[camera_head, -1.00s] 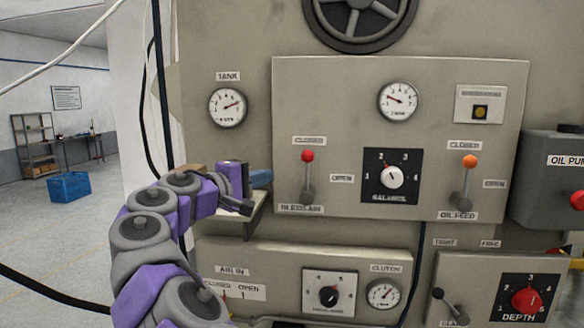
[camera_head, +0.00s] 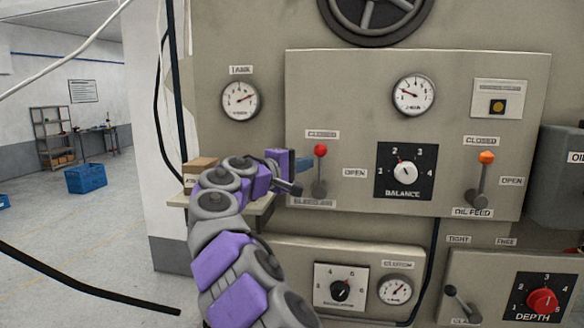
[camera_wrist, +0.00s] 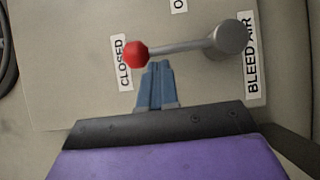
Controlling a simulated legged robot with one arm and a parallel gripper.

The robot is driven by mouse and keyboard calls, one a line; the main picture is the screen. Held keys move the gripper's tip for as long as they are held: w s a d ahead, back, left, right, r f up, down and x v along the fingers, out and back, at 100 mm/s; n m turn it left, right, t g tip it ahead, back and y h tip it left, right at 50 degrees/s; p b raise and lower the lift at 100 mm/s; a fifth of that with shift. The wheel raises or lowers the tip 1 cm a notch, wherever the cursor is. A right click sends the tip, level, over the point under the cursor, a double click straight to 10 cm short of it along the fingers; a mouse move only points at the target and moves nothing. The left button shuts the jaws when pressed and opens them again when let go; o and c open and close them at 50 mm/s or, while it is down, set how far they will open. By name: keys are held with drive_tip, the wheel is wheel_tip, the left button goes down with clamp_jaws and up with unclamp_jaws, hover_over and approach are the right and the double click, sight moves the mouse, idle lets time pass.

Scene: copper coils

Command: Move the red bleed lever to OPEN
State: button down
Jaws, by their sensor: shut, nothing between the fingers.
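The red-knobbed bleed lever (camera_head: 320,168) stands upright on the upper panel, with its knob by the CLOSED label (camera_head: 322,134). The OPEN label (camera_head: 355,173) is to its right, and the lower label reads BLEED AIR in the wrist view (camera_wrist: 252,68). In the wrist view the red knob (camera_wrist: 136,54) and its grey shaft lie just beyond my fingertips. My gripper (camera_head: 297,188) is just left of the lever; its blue fingers (camera_wrist: 157,72) are together and empty. Whether the fingertips touch the shaft I cannot tell.
The BALANCE dial (camera_head: 405,172) and the orange-knobbed OIL FEED lever (camera_head: 483,175) are to the right on the same panel. A small shelf (camera_head: 254,212) with a cardboard box (camera_head: 199,172) is at the left, close to my arm. A dark handwheel (camera_head: 375,14) is above.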

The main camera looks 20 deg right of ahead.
drive_tip(key=shift+w+d, duration=0.1)
drive_tip(key=shift+d, duration=0.35)
drive_tip(key=shift+s+d+r+m+y, duration=0.25)
drive_tip(key=shift+s+d+m+y, duration=0.2)
drive_tip(key=shift+m, duration=0.25)
drive_tip(key=s+d+f+m+t+y+b, duration=0.2)
drive_tip(key=s+d+f+m+y+b, duration=0.3)
drive_tip(key=d+m+y, duration=0.3)
drive_tip(key=shift+s+d+f+m+t+y+b, duration=0.35)
drive_tip(key=shift+f+m+y+b, duration=0.25)
drive_tip(key=shift+m+y, duration=0.35)
idle(0.5)
idle(0.7)
